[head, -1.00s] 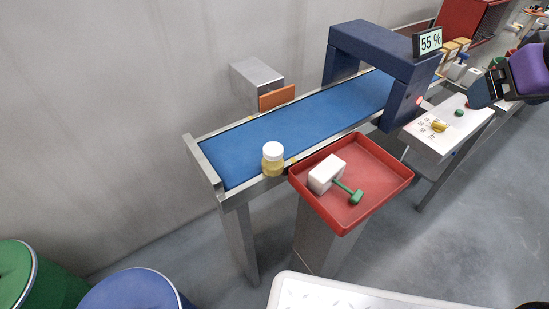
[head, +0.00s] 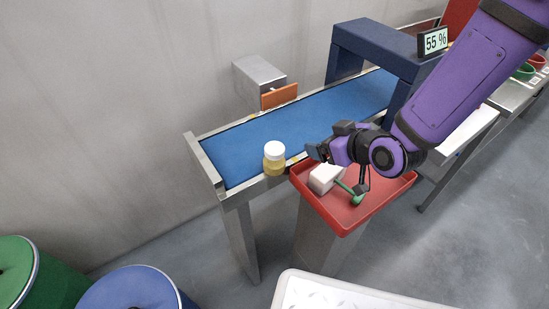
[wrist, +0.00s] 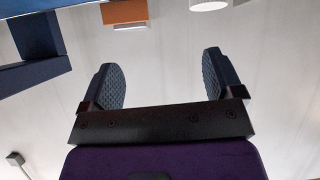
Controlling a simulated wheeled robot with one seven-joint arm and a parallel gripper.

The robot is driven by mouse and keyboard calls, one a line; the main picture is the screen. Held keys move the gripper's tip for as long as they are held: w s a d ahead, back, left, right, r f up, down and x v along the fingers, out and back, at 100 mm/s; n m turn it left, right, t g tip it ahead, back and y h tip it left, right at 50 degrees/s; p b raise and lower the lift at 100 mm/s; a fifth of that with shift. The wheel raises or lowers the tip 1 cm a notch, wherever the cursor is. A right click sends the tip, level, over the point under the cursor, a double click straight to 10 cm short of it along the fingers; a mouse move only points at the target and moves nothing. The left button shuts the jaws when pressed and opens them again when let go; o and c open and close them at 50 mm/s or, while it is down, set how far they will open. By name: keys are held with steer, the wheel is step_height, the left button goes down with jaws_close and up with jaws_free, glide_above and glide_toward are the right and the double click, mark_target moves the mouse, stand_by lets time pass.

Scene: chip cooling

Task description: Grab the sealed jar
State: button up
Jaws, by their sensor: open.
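The sealed jar (head: 274,160), yellowish with a white lid, stands upright on the near edge of the blue conveyor (head: 262,135). My gripper (head: 316,151) is to the right of the jar, apart from it, above the red tray's far edge. In the wrist view my gripper (wrist: 164,78) has its two dark fingers spread wide with nothing between them. A white round lid, which looks like the jar's (wrist: 208,5), is cut off at the top of that view; the jar's body is out of frame there.
The red tray (head: 352,222) beside the conveyor holds a white block (head: 324,178) and a green-handled tool (head: 350,192). An orange paddle (head: 279,96) stands across the belt. A navy gantry (head: 372,46) spans the belt. Green and blue drums stand lower left.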

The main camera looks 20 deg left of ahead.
steer(key=y, duration=0.2)
glide_toward(278, 150)
steer(key=x, duration=1.1)
steer(key=shift+w+a+f, duration=0.1)
steer(key=shift+a+f, duration=0.1)
steer(key=c, duration=1.1)
steer(key=shift+r, duration=0.1)
